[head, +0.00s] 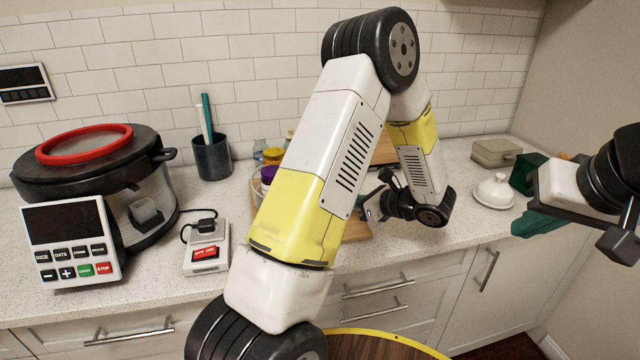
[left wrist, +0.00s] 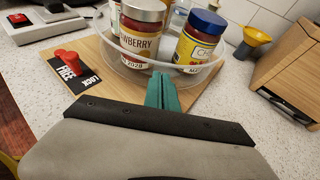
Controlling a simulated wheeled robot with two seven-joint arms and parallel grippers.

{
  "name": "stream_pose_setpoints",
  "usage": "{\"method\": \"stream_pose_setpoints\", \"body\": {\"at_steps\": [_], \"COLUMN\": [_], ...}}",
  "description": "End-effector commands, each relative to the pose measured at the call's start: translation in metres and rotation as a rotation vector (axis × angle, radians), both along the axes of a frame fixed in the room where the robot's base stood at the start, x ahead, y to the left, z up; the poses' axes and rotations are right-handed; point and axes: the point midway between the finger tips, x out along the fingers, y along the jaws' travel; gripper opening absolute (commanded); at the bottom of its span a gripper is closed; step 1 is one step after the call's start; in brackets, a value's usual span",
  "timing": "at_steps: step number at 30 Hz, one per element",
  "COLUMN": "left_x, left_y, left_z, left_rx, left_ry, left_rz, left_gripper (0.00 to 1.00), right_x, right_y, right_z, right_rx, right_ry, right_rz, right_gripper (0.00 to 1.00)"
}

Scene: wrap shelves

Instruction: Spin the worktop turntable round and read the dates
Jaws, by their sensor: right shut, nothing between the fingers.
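In the left wrist view the turntable, a clear round tray (left wrist: 128,56), sits on a wooden board (left wrist: 110,88). It carries a strawberry jar (left wrist: 138,35) with part of a date, 2028, showing, and a blue-lidded jar (left wrist: 200,40) with its date unreadable. A red knob (left wrist: 66,56) stands on a black FREE/LOCK plate on the board. My left gripper's green fingers (left wrist: 166,92) are together at the tray's near rim; contact is unclear. In the head view my arm hides most of the turntable. My right gripper (head: 530,222) is shut and empty at the right.
A cooker (head: 80,178) with a keypad stands on the left of the worktop. A switch box (head: 207,250) and a dark cup (head: 212,157) are beside it. A white domed dish (head: 494,192) and a beige box (head: 496,152) stand at the right.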

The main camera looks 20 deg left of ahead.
Motion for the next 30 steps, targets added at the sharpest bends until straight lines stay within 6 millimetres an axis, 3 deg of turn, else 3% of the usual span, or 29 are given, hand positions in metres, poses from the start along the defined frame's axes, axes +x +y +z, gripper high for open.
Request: {"method": "stream_pose_setpoints", "body": {"at_steps": [21,30], "left_x": [-0.011,-0.019], "left_y": [0.005,-0.012], "left_z": [0.000,0.000], "left_rx": [0.002,0.001], "left_ry": [-0.001,0.001], "left_rz": [0.004,0.001], "left_gripper": [0.00,0.00], "right_x": [0.000,0.000], "right_y": [0.000,0.000], "right_z": [0.000,0.000], "right_rx": [0.000,0.000], "right_ry": [0.000,0.000], "right_rz": [0.000,0.000], "right_gripper": [0.00,0.00]}}
